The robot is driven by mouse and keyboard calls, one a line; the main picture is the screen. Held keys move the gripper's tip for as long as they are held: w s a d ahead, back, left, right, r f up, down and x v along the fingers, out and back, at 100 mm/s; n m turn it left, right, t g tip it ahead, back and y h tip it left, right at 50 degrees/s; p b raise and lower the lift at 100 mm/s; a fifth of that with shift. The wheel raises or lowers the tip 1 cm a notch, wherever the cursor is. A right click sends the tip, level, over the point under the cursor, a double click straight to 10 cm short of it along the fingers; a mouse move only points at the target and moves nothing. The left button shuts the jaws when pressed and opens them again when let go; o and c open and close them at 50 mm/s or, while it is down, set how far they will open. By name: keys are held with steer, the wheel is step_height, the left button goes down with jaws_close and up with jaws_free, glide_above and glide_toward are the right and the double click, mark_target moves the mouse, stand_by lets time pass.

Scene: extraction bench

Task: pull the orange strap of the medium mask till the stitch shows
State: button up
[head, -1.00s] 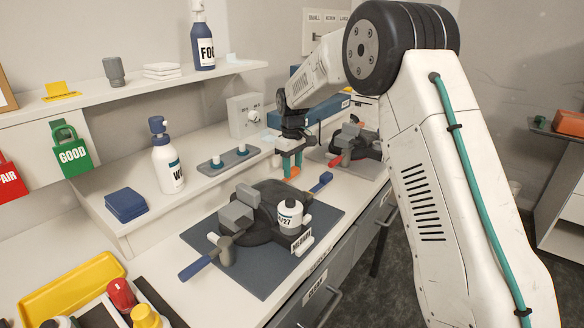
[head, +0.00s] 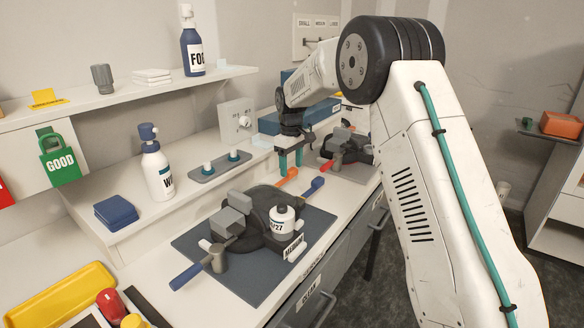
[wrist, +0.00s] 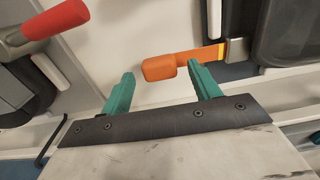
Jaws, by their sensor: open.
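The medium mask (head: 262,213) is a black form on a dark mat, with a MEDIUM label at its front. Its orange strap (head: 287,177) ends in a rounded tab just beyond the mask's far end. In the wrist view the orange strap (wrist: 160,68) runs right into a grey buckle (wrist: 237,50). A yellowish patch shows on the strap beside the buckle; I cannot tell whether it is stitching. My gripper (head: 291,165) has its teal fingers spread just above the tab. In the wrist view my gripper (wrist: 160,72) is empty, its right fingertip overlapping the strap.
A grey tray with two pegs (head: 220,167) stands left.

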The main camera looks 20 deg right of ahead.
mark_target(291, 169)
step_height(291, 169, up, 7)
steer(key=shift+f, duration=0.2)
stand_by(0.4)
steer(key=s+r+m, duration=0.2)
steer(key=s+m, duration=0.1)
steer(key=s, duration=2.2)
steer(key=s+r+m+t, duration=0.1)
steer(key=s+r+m, duration=0.2)
steer(key=s, duration=2.3)
steer(key=shift+m, duration=0.4)
